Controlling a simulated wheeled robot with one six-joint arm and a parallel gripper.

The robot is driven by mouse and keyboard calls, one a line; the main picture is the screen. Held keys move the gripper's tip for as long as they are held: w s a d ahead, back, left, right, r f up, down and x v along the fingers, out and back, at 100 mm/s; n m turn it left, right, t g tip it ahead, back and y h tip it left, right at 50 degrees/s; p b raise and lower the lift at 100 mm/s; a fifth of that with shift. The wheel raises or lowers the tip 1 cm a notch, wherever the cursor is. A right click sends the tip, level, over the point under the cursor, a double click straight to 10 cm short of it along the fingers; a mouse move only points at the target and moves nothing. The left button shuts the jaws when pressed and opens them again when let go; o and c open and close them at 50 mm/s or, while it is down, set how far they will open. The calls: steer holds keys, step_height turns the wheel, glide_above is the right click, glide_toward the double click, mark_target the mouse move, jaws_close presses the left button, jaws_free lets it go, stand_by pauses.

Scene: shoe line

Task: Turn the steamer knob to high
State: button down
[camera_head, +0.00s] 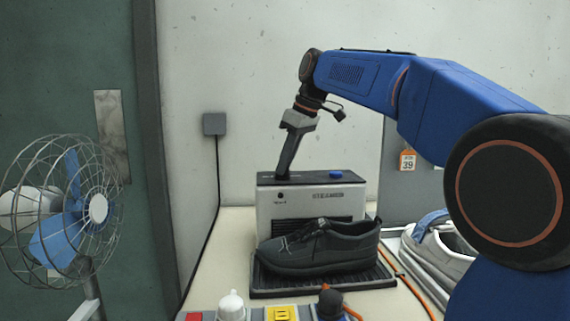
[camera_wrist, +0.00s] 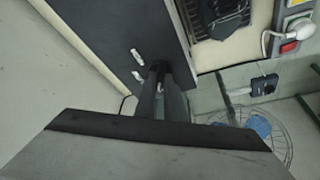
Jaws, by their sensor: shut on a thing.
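The steamer (camera_head: 311,211) is a pale box with a dark top, standing at the back of the bench. Its dark top panel also shows in the wrist view (camera_wrist: 105,35), with small white markings near my fingertips. My gripper (camera_head: 282,176) points down onto the left end of that top. In the wrist view my gripper (camera_wrist: 160,68) has its dark fingers close together around a small dark part, which I take to be the steamer knob. The fingers mostly hide it, so I cannot read its setting. A blue button or cap (camera_head: 336,174) sits further right on the steamer's top.
A black shoe (camera_head: 320,250) rests on a dark ribbed tray (camera_head: 325,287) in front of the steamer. A caged fan (camera_head: 65,210) is at the left. A control panel (camera_head: 257,313) lies along the front.

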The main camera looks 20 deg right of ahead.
steer(key=m+h, duration=0.1)
steer(key=m, duration=0.1)
steer(key=m+t, duration=0.1)
steer(key=m, duration=0.2)
steer(key=shift+s+a+m+h, duration=0.1)
steer(key=shift+a+m+h, duration=0.1)
steer(key=shift+m+h, duration=0.15)
steer(key=m+h, duration=0.1)
steer(key=m, duration=0.2)
steer(key=m+h, duration=0.1)
steer(key=m, duration=0.2)
steer(key=shift+a+h, duration=0.2)
steer(key=shift+h, duration=0.15)
steer(key=m+h, duration=0.1)
steer(key=m, duration=0.4)
steer(key=shift+a+m+g+h, duration=0.15)
steer(key=shift+m+g+h, duration=0.15)
steer(key=shift+m+h, duration=0.1)
steer(key=m, duration=0.2)
steer(key=m+g+h, duration=0.1)
steer(key=m, duration=0.2)
steer(key=shift+w+m+g, duration=0.25)
steer(key=shift+m+g, duration=0.1)
steer(key=shift+g, duration=0.05)
steer(key=c, duration=1.8)
jaws_free()
steer(key=shift+c, duration=0.2)
steer(key=shift+a, duration=0.1)
